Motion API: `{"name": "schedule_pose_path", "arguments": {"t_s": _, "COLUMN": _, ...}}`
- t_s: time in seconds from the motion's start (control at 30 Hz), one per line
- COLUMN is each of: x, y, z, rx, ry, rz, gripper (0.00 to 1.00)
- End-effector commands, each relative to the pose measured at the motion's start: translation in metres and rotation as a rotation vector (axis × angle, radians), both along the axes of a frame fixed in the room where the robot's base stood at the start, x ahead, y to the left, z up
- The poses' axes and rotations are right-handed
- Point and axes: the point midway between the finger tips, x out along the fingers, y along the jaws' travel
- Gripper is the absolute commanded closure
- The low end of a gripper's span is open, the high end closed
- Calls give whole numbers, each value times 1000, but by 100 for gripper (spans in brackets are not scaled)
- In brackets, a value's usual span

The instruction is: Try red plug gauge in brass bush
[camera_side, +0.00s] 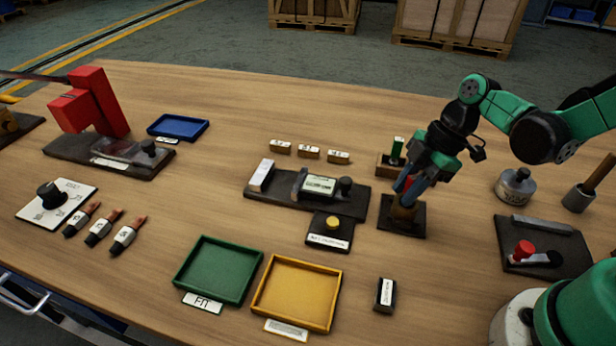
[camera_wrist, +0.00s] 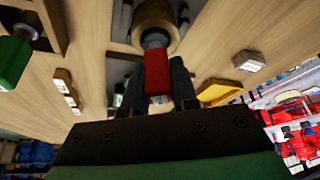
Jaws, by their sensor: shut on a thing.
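My gripper (camera_side: 408,190) is shut on the red plug gauge (camera_wrist: 157,84), its two fingers on either side of the red handle. In the side view a bit of the red gauge (camera_side: 406,183) shows between the fingers, just above the brass bush (camera_side: 404,211) on its dark base plate (camera_side: 388,224). In the wrist view the gauge's grey metal end (camera_wrist: 155,40) meets the mouth of the brass bush (camera_wrist: 155,14). I cannot tell how far it is inside. The green plug gauge (camera_side: 397,147) stands upright in a wooden holder (camera_side: 384,163), behind my gripper.
A dark fixture (camera_side: 268,198) with a display and a yellow button box (camera_side: 331,236) stand left of the bush. A green tray (camera_side: 215,272), yellow tray (camera_side: 296,292) and small dark block (camera_side: 385,295) are in front. Bare wood lies between the bush and the block.

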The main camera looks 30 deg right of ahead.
Motion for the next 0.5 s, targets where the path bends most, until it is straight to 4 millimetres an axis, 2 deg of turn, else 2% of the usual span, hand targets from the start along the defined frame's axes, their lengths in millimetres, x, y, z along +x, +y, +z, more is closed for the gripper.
{"name": "schedule_pose_path", "arguments": {"t_s": 0.5, "x": 0, "y": 0, "z": 17, "rx": 0, "ry": 0, "rz": 0, "gripper": 100}}
